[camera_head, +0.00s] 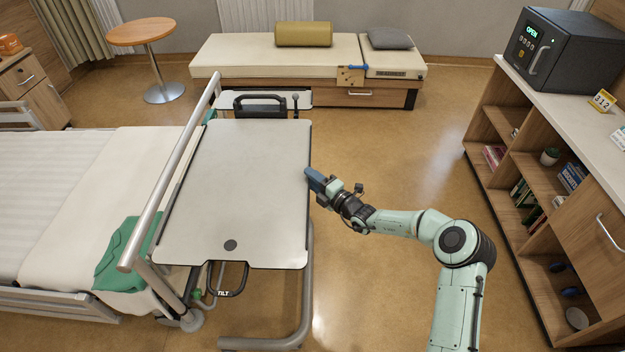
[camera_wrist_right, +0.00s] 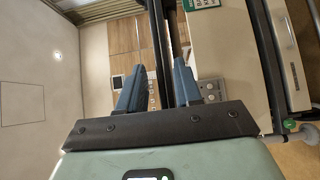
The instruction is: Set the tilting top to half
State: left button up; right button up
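The tilting top (camera_head: 235,180) is a pale panel with dark edges and a round dark spot near its front end. It looks about flat, beside and partly behind the bed rail. A dark loop handle (camera_head: 240,280) marked TILT sits under its front edge. My right gripper (camera_head: 311,175) is at the top's right edge. In the right wrist view, its two blue fingers (camera_wrist_right: 158,85) stand apart with a dark bar (camera_wrist_right: 165,40) between them, which looks like the top's edge. Whether they press on it cannot be told. My left gripper is not in view.
The bed (camera_head: 90,190) with its rail (camera_head: 165,180) and a green cloth (camera_head: 125,255) is at the left. A bench (camera_head: 270,55) stands behind. Shelves with a black safe (camera_head: 565,50) stand at the right. A round table (camera_head: 140,32) is back left. Floor is open right of the top.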

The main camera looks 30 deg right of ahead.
grip_shut()
jog(key=f+m+t+b, duration=0.1)
jog(key=f, duration=0.1)
jog(key=f+m+t+b, duration=0.1)
jog(key=f, duration=0.2)
jog(key=shift+w+a+f, duration=0.1)
jog(key=shift+a+f, duration=0.1)
grip_release()
